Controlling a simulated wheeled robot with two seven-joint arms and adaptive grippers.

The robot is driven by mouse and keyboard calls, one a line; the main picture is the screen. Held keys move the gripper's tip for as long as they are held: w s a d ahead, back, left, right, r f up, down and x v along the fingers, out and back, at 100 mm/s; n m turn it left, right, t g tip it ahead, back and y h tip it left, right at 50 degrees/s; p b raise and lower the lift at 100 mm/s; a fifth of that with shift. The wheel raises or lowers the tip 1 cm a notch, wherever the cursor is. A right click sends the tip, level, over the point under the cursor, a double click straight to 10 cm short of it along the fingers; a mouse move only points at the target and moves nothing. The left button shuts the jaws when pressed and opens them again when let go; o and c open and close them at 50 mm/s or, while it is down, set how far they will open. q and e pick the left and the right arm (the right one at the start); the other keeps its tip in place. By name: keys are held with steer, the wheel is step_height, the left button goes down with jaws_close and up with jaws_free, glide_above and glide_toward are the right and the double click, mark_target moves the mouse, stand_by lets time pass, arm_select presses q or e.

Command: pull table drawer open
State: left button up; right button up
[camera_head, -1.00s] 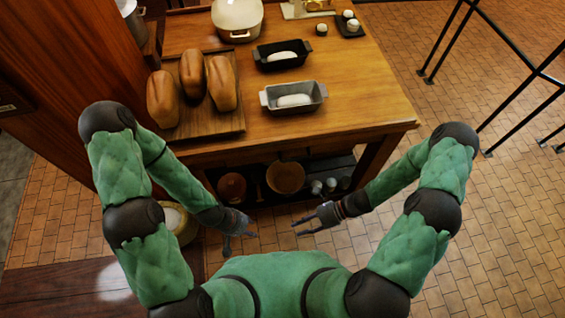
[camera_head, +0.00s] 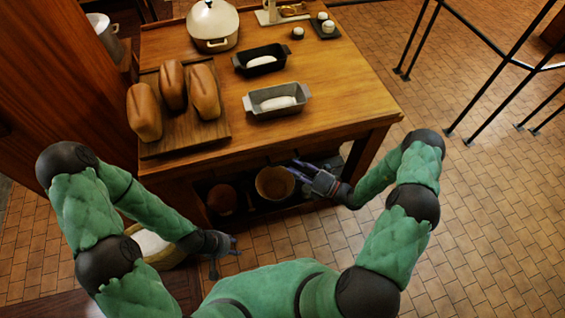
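The wooden table (camera_head: 335,95) stands in front of me, with its front apron (camera_head: 240,162) below the top edge. The drawer face and its handle cannot be clearly made out; the apron is in shadow. My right gripper (camera_head: 296,170) is at the table's front, just below the apron, with its fingers apart and nothing visible between them. I cannot tell whether it touches the table. My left gripper (camera_head: 226,256) hangs low, in front of and below the table's left part, apart from it. Its fingers are spread and empty.
On the table are a board (camera_head: 215,132) with three loaves, a grey loaf tin (camera_head: 277,100), a black tin (camera_head: 262,60) and a cream pot (camera_head: 212,25). A bowl (camera_head: 273,185) sits on the lower shelf. A basket (camera_head: 152,243) stands left. Black railings (camera_head: 480,105) stand right.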

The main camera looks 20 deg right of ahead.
mark_target(285, 163)
steer(key=shift+b+x, duration=0.3)
steer(key=shift+x, duration=2.35)
steer(key=shift+c, duration=0.3)
jaws_close()
